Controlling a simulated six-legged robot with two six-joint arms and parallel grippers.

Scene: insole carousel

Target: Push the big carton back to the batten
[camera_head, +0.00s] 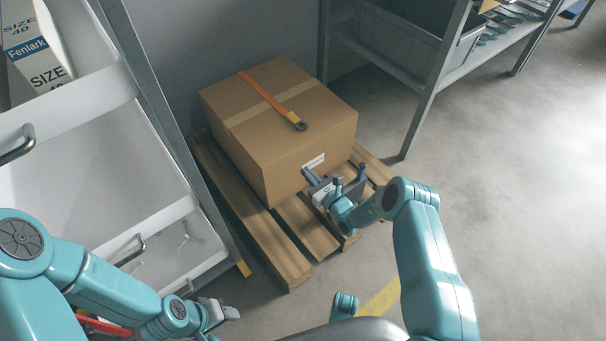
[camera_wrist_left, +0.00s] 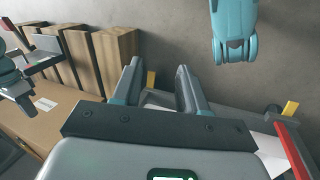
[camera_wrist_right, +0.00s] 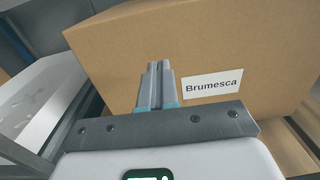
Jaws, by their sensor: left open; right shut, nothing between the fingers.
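The big carton (camera_head: 270,130) sits on a wooden pallet (camera_head: 262,235), with bare slats showing in front of it and along its left side. Its front face has a white label, which reads "Brumesca" in the right wrist view (camera_wrist_right: 212,84). My right gripper (camera_head: 306,172) is shut and empty, its fingertips at the front face beside the label; I cannot tell whether they touch. The left wrist view also shows the carton (camera_wrist_left: 45,125). My left gripper (camera_head: 232,312) is open and empty, low in front of the pallet. I see no batten; the carton hides the pallet's back.
An orange strap (camera_head: 268,98) with a dark ring end lies on the carton top. A rack with white drawers (camera_head: 100,140) stands close on the left. A grey shelf rack (camera_head: 425,75) stands at the back right. The floor (camera_head: 520,200) at right is clear.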

